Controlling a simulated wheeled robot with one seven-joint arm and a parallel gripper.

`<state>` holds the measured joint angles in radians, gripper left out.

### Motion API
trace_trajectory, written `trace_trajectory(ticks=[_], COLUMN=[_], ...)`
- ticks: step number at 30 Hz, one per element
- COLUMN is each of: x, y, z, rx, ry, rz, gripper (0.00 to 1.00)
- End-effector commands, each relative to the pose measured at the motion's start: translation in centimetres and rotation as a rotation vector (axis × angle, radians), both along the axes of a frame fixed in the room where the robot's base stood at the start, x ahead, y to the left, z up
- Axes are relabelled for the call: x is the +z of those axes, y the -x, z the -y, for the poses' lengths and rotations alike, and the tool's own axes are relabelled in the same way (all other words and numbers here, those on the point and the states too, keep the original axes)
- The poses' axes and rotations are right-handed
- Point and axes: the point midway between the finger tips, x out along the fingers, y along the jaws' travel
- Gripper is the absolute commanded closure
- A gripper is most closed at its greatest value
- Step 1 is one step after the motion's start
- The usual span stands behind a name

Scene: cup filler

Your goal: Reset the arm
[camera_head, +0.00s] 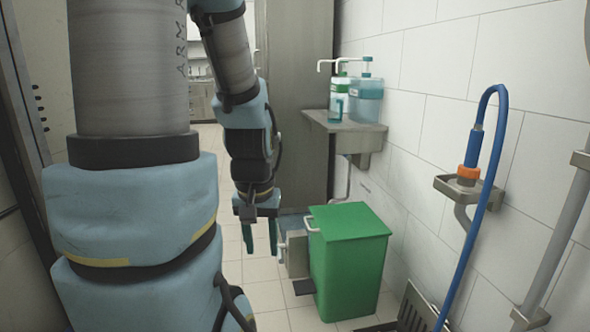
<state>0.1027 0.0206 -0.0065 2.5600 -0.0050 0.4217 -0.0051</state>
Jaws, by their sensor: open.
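My arm (140,200) fills the left of the head view, with its upper part reaching out of the top of the picture. My gripper (260,238) hangs from it, fingers pointing down. Its two green fingers are apart, with nothing seen between them. It is left of the green bin, above the tiled floor in the picture.
A green lidded bin (348,262) stands on the floor beside the right wall. Behind it, a wall shelf (345,128) carries soap dispensers (366,100). A blue hose (497,130) loops from a bracket on the right wall. A grey door or panel (293,100) stands behind.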

Motion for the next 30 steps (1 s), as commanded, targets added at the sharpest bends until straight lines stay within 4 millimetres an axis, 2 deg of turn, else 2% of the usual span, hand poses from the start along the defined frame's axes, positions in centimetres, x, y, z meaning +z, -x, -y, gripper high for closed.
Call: trace_trajectory(ticks=[1, 15, 18, 22, 30], x=[3.3, 17.6, 19.7, 20.6, 20.3], y=[0.0, 0.0, 0.0, 0.0, 0.0], z=[0.0, 0.0, 0.0, 0.0, 0.0], rx=[0.000, 0.000, 0.000, 0.000, 0.000], ry=[0.000, 0.000, 0.000, 0.000, 0.000], rz=[0.000, 0.000, 0.000, 0.000, 0.000], gripper=[0.53, 0.53, 0.53, 0.53, 0.53])
